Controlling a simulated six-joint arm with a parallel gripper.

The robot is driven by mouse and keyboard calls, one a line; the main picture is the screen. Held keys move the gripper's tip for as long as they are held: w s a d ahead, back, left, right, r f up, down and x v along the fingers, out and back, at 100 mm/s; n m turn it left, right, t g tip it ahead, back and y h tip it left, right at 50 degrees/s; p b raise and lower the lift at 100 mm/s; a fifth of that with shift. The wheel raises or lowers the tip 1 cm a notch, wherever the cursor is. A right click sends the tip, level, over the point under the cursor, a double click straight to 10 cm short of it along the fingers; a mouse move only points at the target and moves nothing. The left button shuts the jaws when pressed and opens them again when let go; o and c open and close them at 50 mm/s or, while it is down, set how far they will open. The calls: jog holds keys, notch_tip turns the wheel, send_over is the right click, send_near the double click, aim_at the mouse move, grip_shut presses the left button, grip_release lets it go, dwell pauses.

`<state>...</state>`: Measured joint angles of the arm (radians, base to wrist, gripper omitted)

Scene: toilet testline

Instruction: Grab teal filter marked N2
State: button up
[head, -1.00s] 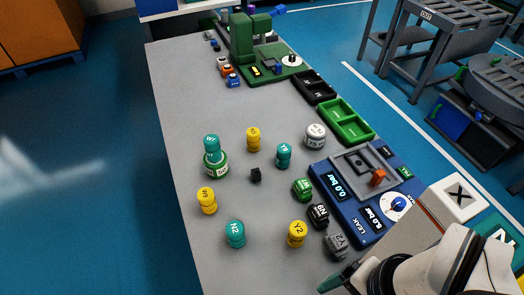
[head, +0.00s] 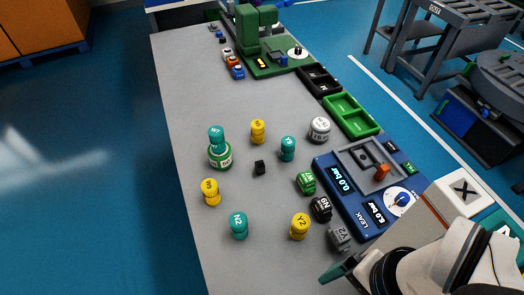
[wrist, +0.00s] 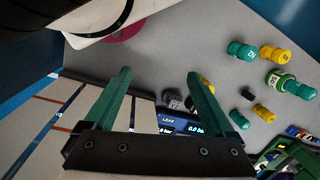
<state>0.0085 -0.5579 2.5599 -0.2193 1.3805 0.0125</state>
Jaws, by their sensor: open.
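The teal filter marked N2 (head: 239,225) stands on the grey table near its left edge in the head view. It also shows at the upper right of the wrist view (wrist: 241,50), apart from my gripper. My gripper (wrist: 159,75) is open, with two green fingers spread and nothing between them. In the head view only a green finger part shows beside the pale arm at the lower right, well to the right of N2.
Yellow filters stand behind N2 (head: 211,191), to its right (head: 300,226) and farther back (head: 258,131). A small black block (head: 260,168) lies mid-table. Green, black and grey pieces line the blue leak tester (head: 345,185). Bare table surrounds N2.

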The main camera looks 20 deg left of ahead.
jog(key=n, duration=0.1)
jog(key=n+t+h, duration=0.3)
jog(key=n+h, duration=0.8)
jog(key=n, duration=1.3)
send_over(238, 221)
jog(key=s+d, duration=0.1)
jog(key=d, duration=0.3)
notch_tip(238, 221, down, 6)
jog(key=s+a+f+n+t, duration=0.7)
jog(key=a+f+n+t, duration=0.15)
jog(key=a, duration=0.35)
jog(key=shift+n+g+y, duration=0.25)
jog(key=shift+n+y, duration=0.1)
jog(key=shift+y, duration=0.25)
jog(key=x, duration=1)
jog(key=d+x, duration=0.1)
jog(key=x, duration=0.4)
jog(key=shift+s+d+r, duration=0.1)
jog(key=shift+s+r, duration=0.05)
jog(key=shift+s, duration=0.2)
grip_shut()
